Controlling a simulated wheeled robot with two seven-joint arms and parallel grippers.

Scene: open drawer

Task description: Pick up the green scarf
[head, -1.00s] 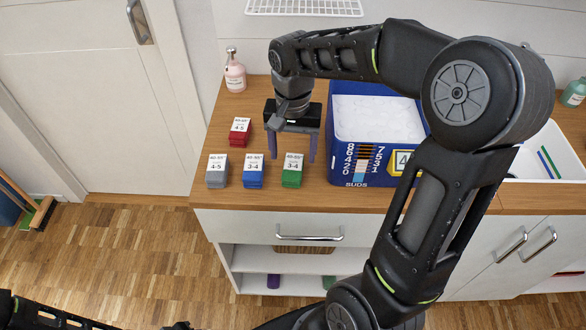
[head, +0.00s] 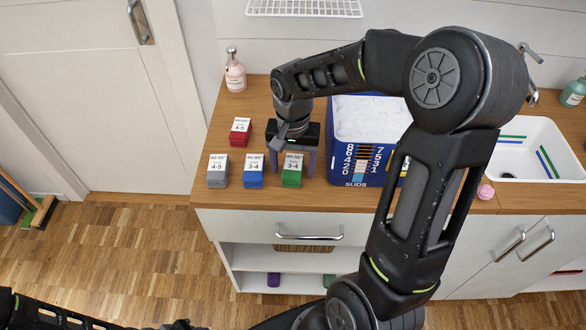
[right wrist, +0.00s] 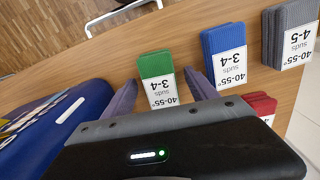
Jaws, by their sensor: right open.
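The green scarf (head: 291,177) is a small folded green stack with a white 3-4 label, on the wooden counter near its front edge. It also shows in the right wrist view (right wrist: 154,66). My right gripper (head: 292,168) is open and empty, pointing down at the scarf. In the right wrist view its two purple-grey fingers (right wrist: 160,88) lie on either side of the scarf's labelled end, apart from it. Of my left arm only dark links show at the lower left in the head view; its gripper is not visible.
The blue stack (head: 253,179) is close beside the right gripper's left finger. Grey (head: 217,180) and red (head: 240,138) stacks lie farther left. A blue SUDS tub (head: 350,180) of whitish contents stands close on the right. A sink (head: 540,135) is beyond.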

